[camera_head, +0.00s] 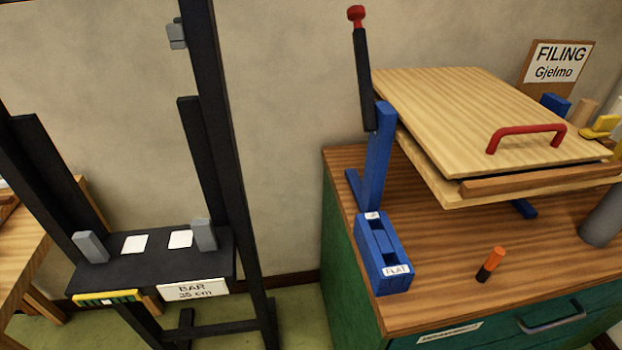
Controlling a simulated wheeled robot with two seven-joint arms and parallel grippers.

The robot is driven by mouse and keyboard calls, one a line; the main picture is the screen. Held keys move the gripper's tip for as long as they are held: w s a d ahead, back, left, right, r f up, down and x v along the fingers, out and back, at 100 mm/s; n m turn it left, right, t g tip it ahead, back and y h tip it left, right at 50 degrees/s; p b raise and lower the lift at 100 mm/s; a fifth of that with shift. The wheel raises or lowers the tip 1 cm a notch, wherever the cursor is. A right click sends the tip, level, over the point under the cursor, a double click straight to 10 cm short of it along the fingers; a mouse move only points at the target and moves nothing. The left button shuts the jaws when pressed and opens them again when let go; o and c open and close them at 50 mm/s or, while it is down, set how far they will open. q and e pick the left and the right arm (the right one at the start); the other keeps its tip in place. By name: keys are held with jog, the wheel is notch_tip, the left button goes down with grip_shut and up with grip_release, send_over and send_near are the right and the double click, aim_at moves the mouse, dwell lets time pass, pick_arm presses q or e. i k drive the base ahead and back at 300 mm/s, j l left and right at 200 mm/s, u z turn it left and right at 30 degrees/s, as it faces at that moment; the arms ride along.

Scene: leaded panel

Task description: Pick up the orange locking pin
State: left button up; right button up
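A small upright pin (491,264) with an orange top and a black lower part stands on the wooden bench top, near its front edge. It leans slightly in the picture and nothing covers it. It is apart from the blue block to its left. Neither of my grippers shows in the head view.
A blue block marked FLAT (382,258) stands left of the pin. Behind are a blue post with a black, red-knobbed lever (362,75) and a hinged wooden panel with a red handle (527,132). A grey cylinder (602,217) is right. A black stand (150,262) is left.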

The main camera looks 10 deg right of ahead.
aim_at(498, 253)
jog(key=z, duration=1.55)
